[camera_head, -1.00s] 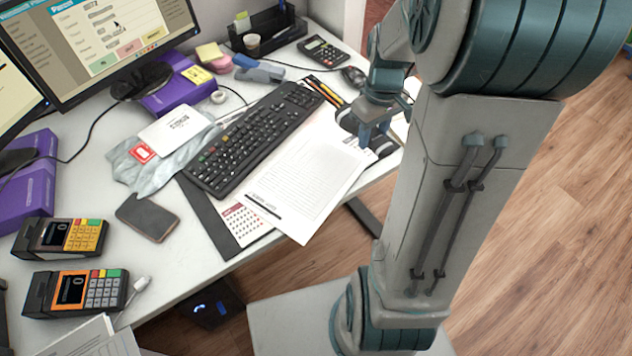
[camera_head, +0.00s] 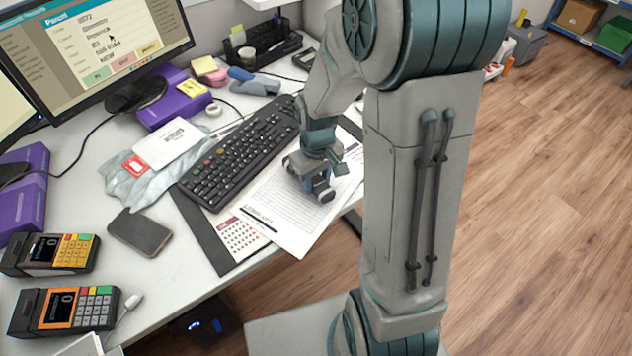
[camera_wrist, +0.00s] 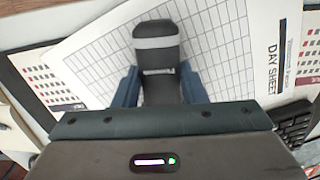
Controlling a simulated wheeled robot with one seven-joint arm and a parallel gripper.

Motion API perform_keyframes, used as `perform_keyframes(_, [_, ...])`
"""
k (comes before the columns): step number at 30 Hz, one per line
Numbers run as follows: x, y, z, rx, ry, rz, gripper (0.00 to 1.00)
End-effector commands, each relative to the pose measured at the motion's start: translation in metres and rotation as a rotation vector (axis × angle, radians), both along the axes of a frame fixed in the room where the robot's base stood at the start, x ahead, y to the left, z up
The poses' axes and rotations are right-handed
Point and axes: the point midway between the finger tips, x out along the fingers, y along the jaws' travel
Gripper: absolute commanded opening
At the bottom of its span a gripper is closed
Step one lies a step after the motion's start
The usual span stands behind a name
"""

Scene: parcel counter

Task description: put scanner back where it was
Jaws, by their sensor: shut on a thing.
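The scanner (camera_wrist: 158,45) is dark with a light grey band across it. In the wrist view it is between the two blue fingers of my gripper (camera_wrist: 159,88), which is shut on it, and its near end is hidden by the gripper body. In the head view my gripper (camera_head: 320,190) is over the printed day sheet (camera_head: 283,205), to the right of the keyboard. Only a small dark part of the scanner shows there, and I cannot tell whether it touches the sheet.
The keyboard (camera_head: 240,152) lies left of my gripper. A phone (camera_head: 140,231) and two card terminals (camera_head: 50,254) (camera_head: 66,311) are at the near left. A purple box (camera_head: 172,104), a monitor (camera_head: 105,40) and a black organizer (camera_head: 262,45) stand at the back. The desk's front edge is close to the sheet.

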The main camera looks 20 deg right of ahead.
Motion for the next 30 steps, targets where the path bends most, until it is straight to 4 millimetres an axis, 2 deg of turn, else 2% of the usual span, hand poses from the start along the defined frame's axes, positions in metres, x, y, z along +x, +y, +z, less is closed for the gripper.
perform_keyframes(3, [0.000,0.000,-0.009,0.000,0.000,0.000,0.10])
perform_keyframes(14, [0.000,0.000,-0.013,0.000,-0.001,0.000,0.10])
perform_keyframes(15, [0.000,0.000,-0.012,0.000,-0.001,0.000,0.46])
perform_keyframes(17, [0.000,0.000,-0.012,0.000,-0.001,0.000,0.59])
perform_keyframes(26, [0.000,0.000,-0.010,0.000,-0.001,0.000,0.59])
perform_keyframes(30, [0.001,0.000,0.002,-0.001,-0.004,0.000,0.59])
